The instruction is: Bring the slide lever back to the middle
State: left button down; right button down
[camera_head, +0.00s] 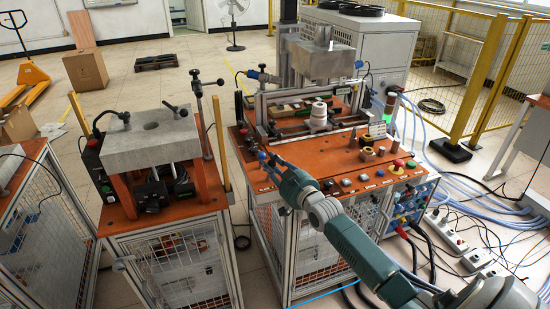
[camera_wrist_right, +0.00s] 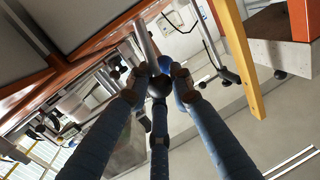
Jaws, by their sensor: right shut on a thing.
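My right gripper (camera_head: 268,160) is at the left front part of the orange-topped heater bench (camera_head: 335,185), reached by my arm from the lower right. In the right wrist view, its blue fingers (camera_wrist_right: 160,78) close around a dark round knob (camera_wrist_right: 157,87), which appears to be the slide lever's knob. A bright metal rod (camera_wrist_right: 145,45) shows just beyond the fingertips; I cannot tell whether it belongs to the lever. In the head view the gripper hides the knob, and the lever's position along its travel cannot be told. My left gripper is not in view.
Buttons and a red emergency stop (camera_head: 398,163) line the bench's front right. A white coil part (camera_head: 318,114) stands mid-bench under a metal block (camera_head: 322,58). A second station with a grey slab (camera_head: 150,138) and a yellow post (camera_head: 221,143) stands left, across a narrow gap.

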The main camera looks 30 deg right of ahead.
jog(key=shift+w+a+r+n+g+p, duration=0.15)
jog(key=shift+a+n+p, duration=0.25)
jog(key=shift+n+p, duration=0.2)
jog(key=shift+w+a+r+n+g+p, duration=0.15)
jog(key=shift+a+n+p, duration=0.2)
jog(key=shift+n+p, duration=0.2)
jog(key=shift+f, duration=0.1)
jog(key=c, duration=1.5)
grip_release()
jog(key=shift+s, duration=0.1)
jog(key=shift+s+f, duration=0.1)
jog(key=s, duration=0.4)
jog(key=s+r, duration=0.1)
jog(key=s, duration=0.6)
jog(key=shift+s+a+r, duration=0.2)
jog(key=shift+s+a, duration=0.15)
jog(key=shift+a, duration=0.05)
jog(key=shift+f, duration=0.1)
